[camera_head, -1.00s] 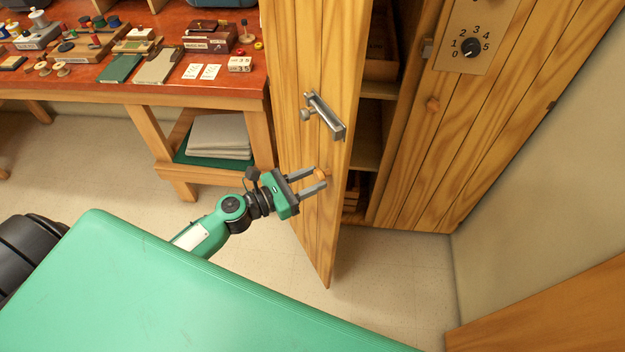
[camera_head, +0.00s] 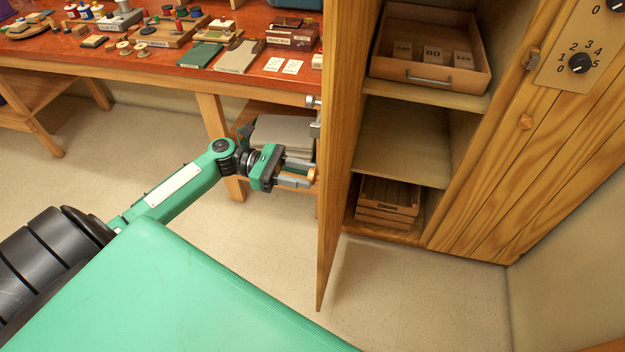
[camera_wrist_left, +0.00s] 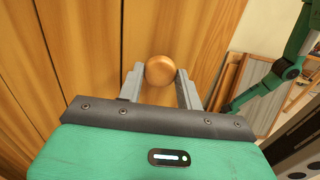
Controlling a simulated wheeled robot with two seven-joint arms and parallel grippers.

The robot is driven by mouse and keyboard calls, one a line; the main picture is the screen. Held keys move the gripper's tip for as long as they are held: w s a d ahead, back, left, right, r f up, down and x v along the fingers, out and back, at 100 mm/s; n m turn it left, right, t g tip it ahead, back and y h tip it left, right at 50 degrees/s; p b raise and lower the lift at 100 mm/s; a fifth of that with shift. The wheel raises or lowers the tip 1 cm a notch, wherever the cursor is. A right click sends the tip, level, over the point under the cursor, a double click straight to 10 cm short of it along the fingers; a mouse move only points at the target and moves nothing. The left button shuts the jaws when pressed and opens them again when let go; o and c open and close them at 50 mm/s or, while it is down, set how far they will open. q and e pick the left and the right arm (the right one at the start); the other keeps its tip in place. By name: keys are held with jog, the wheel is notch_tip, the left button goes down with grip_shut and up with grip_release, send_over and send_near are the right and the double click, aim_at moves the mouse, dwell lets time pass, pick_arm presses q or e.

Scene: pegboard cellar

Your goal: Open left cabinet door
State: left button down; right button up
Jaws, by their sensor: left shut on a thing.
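The left cabinet door (camera_head: 345,150) is wooden and stands swung well out from the cabinet, seen almost edge-on in the head view. Its round wooden knob (camera_wrist_left: 160,70) sits between the fingers in the left wrist view; only a bit of it shows in the head view. My left gripper (camera_head: 300,173) is shut on this knob at the door's outer face. A metal latch bar (camera_head: 315,120) is on the door above the knob, partly hidden by the door's edge.
The open cabinet holds a drawer (camera_head: 430,76) with numbered blocks, a bare shelf (camera_head: 405,140) and a slatted crate (camera_head: 388,202). The closed right door (camera_head: 500,180) has a knob and a dial plate. A red workbench (camera_head: 150,64) with small goods stands left of the open door. The floor below the door is clear.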

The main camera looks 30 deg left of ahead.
pick_arm(q)
jog(key=shift+a+f, duration=0.1)
jog(key=shift+a, duration=0.2)
jog(key=c, duration=0.9)
grip_release()
jog(key=b+v, duration=0.2)
jog(key=v, duration=1.1)
jog(key=shift+a, duration=0.4)
pick_arm(e)
jog(key=w, duration=0.3)
jog(key=shift+w+a+f, duration=0.1)
jog(key=shift+a+f, duration=0.1)
jog(key=shift+f, duration=0.05)
jog(key=shift+s+d, duration=0.1)
jog(key=shift+s, duration=0.1)
